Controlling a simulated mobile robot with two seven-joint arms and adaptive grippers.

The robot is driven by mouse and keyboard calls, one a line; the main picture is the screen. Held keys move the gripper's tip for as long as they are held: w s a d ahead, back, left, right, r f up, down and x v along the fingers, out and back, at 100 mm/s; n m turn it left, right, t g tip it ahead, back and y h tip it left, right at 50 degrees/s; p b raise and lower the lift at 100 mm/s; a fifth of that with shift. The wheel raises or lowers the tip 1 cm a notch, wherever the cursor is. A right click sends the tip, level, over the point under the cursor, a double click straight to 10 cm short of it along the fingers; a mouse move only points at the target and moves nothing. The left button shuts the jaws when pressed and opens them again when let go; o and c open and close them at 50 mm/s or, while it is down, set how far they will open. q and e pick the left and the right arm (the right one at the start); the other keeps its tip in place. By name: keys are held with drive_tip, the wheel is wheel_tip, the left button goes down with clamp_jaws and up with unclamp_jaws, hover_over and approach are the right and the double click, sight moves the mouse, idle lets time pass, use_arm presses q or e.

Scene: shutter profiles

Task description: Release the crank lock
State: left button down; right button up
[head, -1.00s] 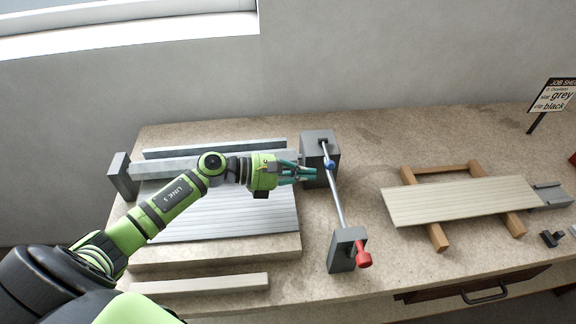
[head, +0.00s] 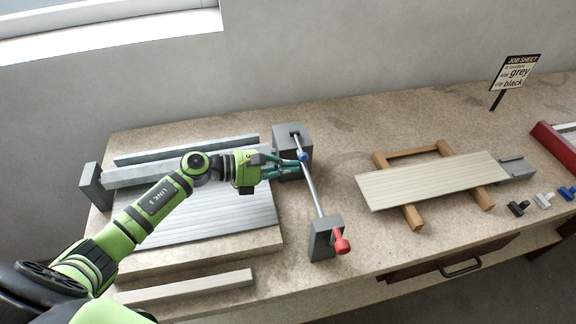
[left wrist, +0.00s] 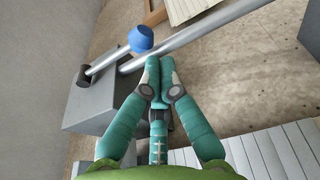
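The crank lock shows as a short lever with a blue knob (head: 303,157) at the rear grey block (head: 280,138). In the left wrist view the blue knob (left wrist: 140,38) sits on a thin metal rod from a dark pivot (left wrist: 83,76). A long silver bar (head: 314,193) runs from the rear block to a front grey block (head: 326,240), which has a red handle (head: 342,243). My left gripper (head: 298,168) is at the blue knob's left. In the wrist view its fingertips (left wrist: 159,66) are together, with nothing visible between them, just below the knob. My right gripper is not in view.
Grey slats (head: 200,215) lie on a raised board at left, with rails behind. A beige slat panel (head: 430,182) rests on a wooden frame (head: 413,217). Small clips (head: 518,208) and a red-edged tray (head: 555,148) are at right. A job sheet sign (head: 515,72) stands behind.

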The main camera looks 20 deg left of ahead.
use_arm(q)
drive_tip(key=shift+r+n, duration=0.5)
wheel_tip(320, 180, up, 8)
drive_tip(key=w+a+n+g+h+b, duration=0.1)
drive_tip(key=w+n+g+h+b, duration=0.1)
drive_tip(key=n, duration=0.6)
drive_tip(key=shift+a+f+n+h, duration=0.2)
drive_tip(key=shift+n+h, duration=0.1)
drive_tip(key=shift+w, duration=0.1)
drive_tip(key=shift+a, duration=0.15)
idle(0.4)
